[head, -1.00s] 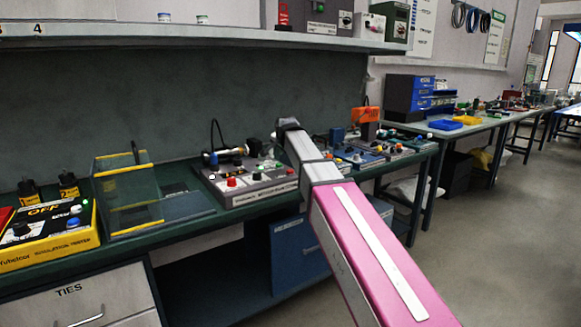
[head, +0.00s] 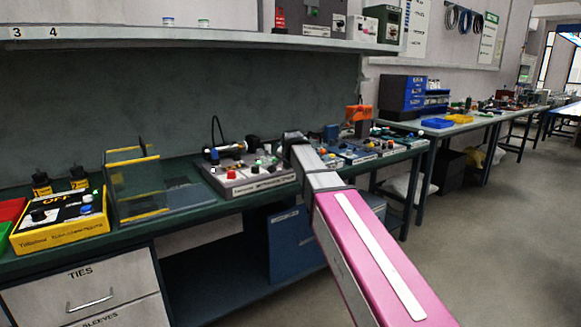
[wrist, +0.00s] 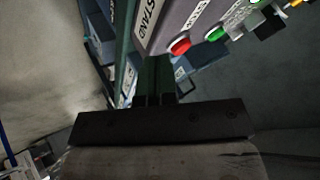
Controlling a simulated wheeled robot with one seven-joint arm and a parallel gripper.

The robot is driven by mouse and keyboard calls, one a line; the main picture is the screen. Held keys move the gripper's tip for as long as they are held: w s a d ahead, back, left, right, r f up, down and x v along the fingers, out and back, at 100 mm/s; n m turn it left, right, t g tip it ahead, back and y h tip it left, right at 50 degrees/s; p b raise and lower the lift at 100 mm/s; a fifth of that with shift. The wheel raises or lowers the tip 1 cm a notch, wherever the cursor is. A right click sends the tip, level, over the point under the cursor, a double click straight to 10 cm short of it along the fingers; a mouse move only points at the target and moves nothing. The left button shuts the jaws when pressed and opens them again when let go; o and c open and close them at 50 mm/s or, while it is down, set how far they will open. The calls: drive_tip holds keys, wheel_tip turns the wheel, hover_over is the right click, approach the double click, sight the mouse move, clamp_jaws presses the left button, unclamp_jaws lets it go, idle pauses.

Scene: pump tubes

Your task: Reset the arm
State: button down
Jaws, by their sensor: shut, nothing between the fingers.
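My arm, with a pink upper link and a grey forearm, reaches from the bottom right of the head view toward the bench. Its far end overlaps the right side of a grey control box with red, green and white knobs (head: 245,183) in the picture. My gripper is hidden behind the forearm there. In the wrist view my gripper (wrist: 156,85) shows as two dark fingers side by side, shut and empty. Beyond them is a grey panel (wrist: 185,22) with a red and a green button and a label reading "STAND".
The green bench (head: 185,215) holds a yellow "OFF" box (head: 60,222) and a clear-walled stand with yellow edges (head: 137,185) at left. Several small devices lie right of my arm. A shelf (head: 200,38) runs above. Open floor (head: 480,250) lies at right.

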drive_tip(key=s+d+f+n+g, duration=0.1)
drive_tip(key=s+d+f, duration=0.3)
drive_tip(key=f, duration=0.3)
drive_tip(key=s+d+f+n+g+h, duration=0.1)
drive_tip(key=s+d+f+g, duration=0.1)
drive_tip(key=s+d+f, duration=0.3)
drive_tip(key=s+d+f+n+g, duration=0.15)
drive_tip(key=s+f, duration=0.25)
drive_tip(key=f, duration=0.4)
drive_tip(key=s+d+f+n+g, duration=0.1)
drive_tip(key=s+d+f+g, duration=0.1)
drive_tip(key=s+d+f, duration=0.2)
drive_tip(key=s+d+f+n+g, duration=0.1)
drive_tip(key=s+d+f, duration=0.4)
drive_tip(key=s+f, duration=0.5)
drive_tip(key=s+n, duration=0.1)
drive_tip(key=s, duration=0.4)
drive_tip(key=shift+d+g, duration=0.2)
drive_tip(key=shift+g, duration=0.15)
